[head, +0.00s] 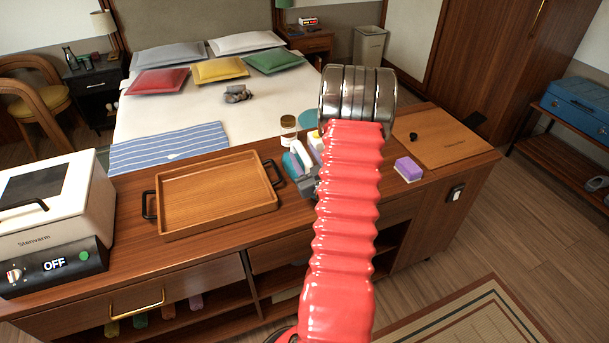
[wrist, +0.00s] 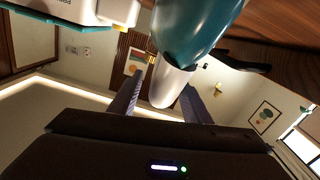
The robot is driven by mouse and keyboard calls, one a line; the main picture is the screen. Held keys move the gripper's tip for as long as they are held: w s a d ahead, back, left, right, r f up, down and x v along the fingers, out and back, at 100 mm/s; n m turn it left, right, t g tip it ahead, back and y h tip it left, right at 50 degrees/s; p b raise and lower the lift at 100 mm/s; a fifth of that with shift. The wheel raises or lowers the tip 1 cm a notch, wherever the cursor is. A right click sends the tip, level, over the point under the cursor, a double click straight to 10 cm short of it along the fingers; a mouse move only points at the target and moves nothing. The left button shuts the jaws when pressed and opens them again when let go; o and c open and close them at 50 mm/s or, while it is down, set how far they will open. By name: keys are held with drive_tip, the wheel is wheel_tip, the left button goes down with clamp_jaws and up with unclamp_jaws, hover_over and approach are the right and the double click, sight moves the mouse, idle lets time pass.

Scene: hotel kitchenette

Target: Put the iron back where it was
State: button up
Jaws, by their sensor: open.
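A teal and white object that looks like the iron (head: 297,163) is on the counter just right of the wooden tray, partly hidden by my red arm. In the wrist view a teal body with a rounded white end (wrist: 168,87) reaches between the two jaws of my gripper (wrist: 160,92). The jaws stand apart on either side of the white end; I cannot tell whether they touch it. In the head view the gripper is mostly hidden behind my arm. A second white piece with a teal edge (wrist: 62,10) shows at the top left of the wrist view.
A wooden tray (head: 163,220) with black handles is on the counter's middle. A white appliance (head: 60,230) reading OFF stands left. A jar (head: 288,130) is behind the iron. A purple sponge (head: 408,168) and a wooden board (head: 455,150) are right. A bed lies beyond.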

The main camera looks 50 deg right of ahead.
drive_tip(key=shift+c, duration=0.5)
clamp_jaws()
idle(0.3)
idle(0.9)
